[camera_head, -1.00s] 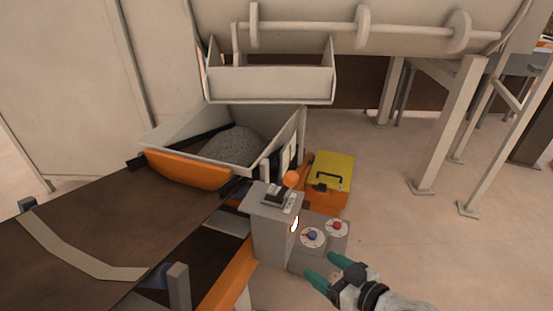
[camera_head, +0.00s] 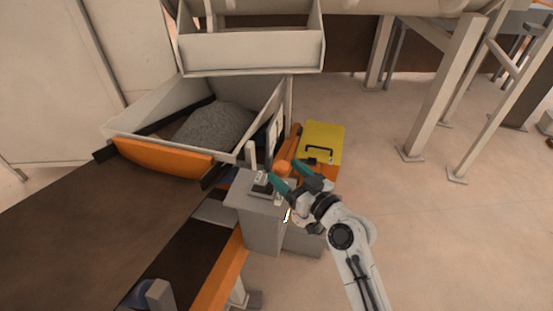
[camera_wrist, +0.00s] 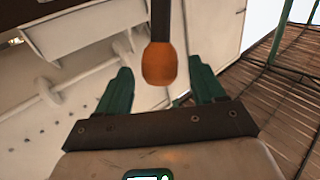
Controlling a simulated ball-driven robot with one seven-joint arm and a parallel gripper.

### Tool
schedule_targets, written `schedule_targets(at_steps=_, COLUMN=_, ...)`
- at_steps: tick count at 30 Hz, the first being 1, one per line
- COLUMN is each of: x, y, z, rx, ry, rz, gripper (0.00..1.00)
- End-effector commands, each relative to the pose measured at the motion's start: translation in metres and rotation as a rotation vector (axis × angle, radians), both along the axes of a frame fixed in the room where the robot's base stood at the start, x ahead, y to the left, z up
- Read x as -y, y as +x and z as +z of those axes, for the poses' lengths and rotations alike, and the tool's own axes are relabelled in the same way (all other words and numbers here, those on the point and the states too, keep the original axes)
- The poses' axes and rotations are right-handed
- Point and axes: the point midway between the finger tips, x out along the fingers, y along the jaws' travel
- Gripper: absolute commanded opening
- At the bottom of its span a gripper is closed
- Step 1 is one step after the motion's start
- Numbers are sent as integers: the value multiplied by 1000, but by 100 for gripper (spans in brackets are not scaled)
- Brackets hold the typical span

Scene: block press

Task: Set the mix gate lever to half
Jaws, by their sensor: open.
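The mix gate lever shows in the wrist view as an orange knob (camera_wrist: 159,64) on a dark shaft. The knob appears between the two teal fingers of my gripper (camera_wrist: 161,72), and I see no finger pressed on it. In the head view, the orange knob (camera_head: 283,169) is above the grey pedestal (camera_head: 258,225), partly screened by the fingers. My gripper (camera_head: 284,165) is open at the knob, reaching in from the lower right. The lever's slot and scale are mostly hidden, so its setting cannot be read.
A grey hopper (camera_head: 125,122) holding gravel (camera_head: 213,128) stands left of the pedestal, with an orange panel in front. A yellow case (camera_head: 322,142) sits behind my gripper. A dark conveyor belt (camera_head: 80,225) fills the lower left. Floor at right is open.

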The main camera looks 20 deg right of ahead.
Motion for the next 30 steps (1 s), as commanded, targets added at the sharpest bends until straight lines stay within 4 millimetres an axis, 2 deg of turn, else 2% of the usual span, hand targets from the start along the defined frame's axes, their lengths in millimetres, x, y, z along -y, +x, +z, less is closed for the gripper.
schedule_targets(at_steps=3, x=-6, y=20, z=3, rx=0, ry=0, rz=1, gripper=68)
schedule_targets(at_steps=9, x=-12, y=39, z=0, rx=-2, ry=-2, rz=0, gripper=68)
schedule_targets(at_steps=20, x=-14, y=44, z=0, rx=-1, ry=-1, rz=0, gripper=68)
schedule_targets(at_steps=30, x=-14, y=44, z=0, rx=-1, ry=0, rz=-1, gripper=38)
